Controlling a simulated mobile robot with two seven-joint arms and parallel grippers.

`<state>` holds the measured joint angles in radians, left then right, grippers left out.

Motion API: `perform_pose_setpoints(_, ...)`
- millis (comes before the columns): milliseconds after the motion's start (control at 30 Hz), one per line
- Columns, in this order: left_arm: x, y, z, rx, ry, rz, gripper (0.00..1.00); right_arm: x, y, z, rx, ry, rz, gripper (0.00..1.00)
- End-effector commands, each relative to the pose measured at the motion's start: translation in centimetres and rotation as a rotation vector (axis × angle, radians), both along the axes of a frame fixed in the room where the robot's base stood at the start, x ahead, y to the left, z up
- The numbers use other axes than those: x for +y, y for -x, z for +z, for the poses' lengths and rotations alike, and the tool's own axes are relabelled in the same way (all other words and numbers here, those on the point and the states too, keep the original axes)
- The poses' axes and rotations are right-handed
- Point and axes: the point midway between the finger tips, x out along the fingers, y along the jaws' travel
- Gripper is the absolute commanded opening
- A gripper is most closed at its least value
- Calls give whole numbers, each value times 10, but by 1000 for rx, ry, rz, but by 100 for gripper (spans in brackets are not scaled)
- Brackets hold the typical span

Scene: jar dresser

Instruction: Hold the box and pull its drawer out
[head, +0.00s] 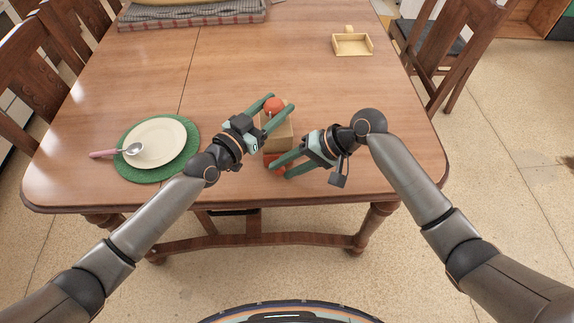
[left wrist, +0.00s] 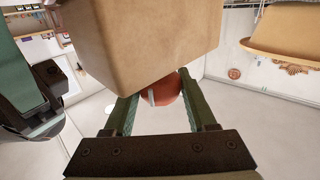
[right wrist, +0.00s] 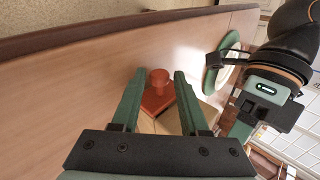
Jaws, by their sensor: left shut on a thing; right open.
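A small tan box (head: 277,139) stands near the front edge of the table, with a round red knob (head: 273,104) at its top. My left gripper (head: 269,108) is shut on this knob; in the left wrist view the knob (left wrist: 166,90) shows between the fingers, with the box (left wrist: 140,45) above. The red drawer front (right wrist: 158,98) with its round knob (right wrist: 159,77) shows on the box in the right wrist view. My right gripper (right wrist: 156,82) is open, its fingers on either side of the drawer knob. The drawer's inside is hidden.
A cream plate (head: 157,142) with a spoon (head: 131,149) lies on a green mat (head: 188,166) to the left. A pale yellow open tray (head: 352,46) stands at the back right. A checked cloth-like thing (head: 190,15) lies at the back left. The table (head: 300,65) is clear behind the box.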

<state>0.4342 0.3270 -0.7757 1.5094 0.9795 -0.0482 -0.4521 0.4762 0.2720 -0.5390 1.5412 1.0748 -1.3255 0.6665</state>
Motion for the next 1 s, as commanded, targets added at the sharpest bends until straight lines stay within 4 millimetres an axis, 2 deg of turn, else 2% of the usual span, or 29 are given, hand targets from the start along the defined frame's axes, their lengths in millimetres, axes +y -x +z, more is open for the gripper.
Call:
perform_pose_setpoints(233,0,0,0,0,0,0,0,0,0,0,-1,0,1,42)
perform_pose_setpoints(600,0,0,0,0,0,0,0,0,0,0,-1,0,1,0)
perform_pose_setpoints(1000,0,0,0,1,-1,0,0,0,0,0,-1,0,-1,0)
